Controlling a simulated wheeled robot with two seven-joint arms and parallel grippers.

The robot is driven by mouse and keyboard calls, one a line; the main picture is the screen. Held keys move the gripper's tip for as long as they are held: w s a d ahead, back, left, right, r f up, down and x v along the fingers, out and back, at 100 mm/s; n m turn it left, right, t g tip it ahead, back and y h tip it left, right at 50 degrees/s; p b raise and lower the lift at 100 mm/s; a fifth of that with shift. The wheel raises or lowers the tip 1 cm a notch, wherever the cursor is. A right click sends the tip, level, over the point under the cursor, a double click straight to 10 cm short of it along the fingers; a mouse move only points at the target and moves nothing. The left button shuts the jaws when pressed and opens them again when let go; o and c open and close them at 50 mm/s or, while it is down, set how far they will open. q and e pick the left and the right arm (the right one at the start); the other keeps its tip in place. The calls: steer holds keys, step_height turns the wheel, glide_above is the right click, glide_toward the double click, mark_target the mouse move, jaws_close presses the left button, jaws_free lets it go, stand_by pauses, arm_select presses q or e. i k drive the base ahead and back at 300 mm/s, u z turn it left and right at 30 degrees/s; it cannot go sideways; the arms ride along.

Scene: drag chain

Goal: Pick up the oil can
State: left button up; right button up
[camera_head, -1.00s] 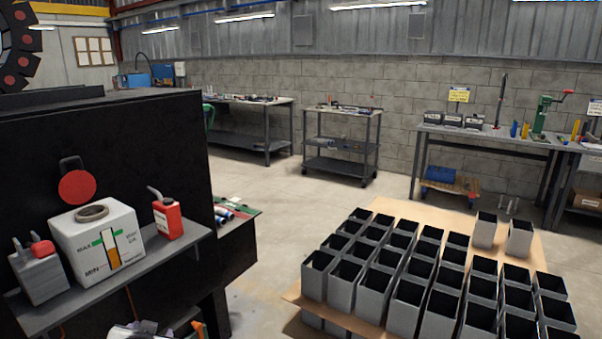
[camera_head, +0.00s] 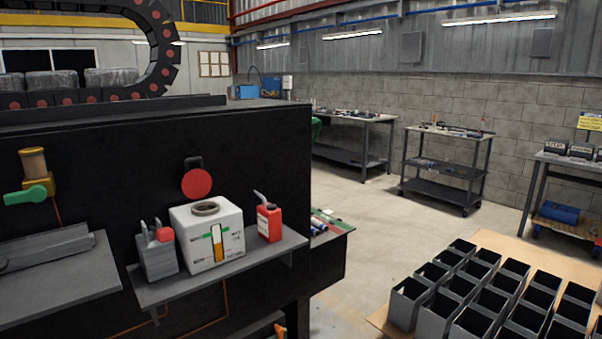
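A small red oil can (camera_head: 269,222) with a grey spout and a pale label stands upright at the right end of a grey shelf (camera_head: 166,290) on the black machine's side. A white oil reservoir (camera_head: 208,238) with a round open neck and a MIN/MAX gauge stands left of it. Neither of my grippers is in view.
A grey pump unit (camera_head: 158,255) with a red knob stands left of the reservoir. The drag chain (camera_head: 150,40) curves above the black machine (camera_head: 110,150). Several open grey boxes (camera_head: 500,295) fill the lower right. Clear floor (camera_head: 385,225) lies between them and the machine.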

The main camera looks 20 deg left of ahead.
mark_target(269, 216)
steer(key=u, duration=1.3)
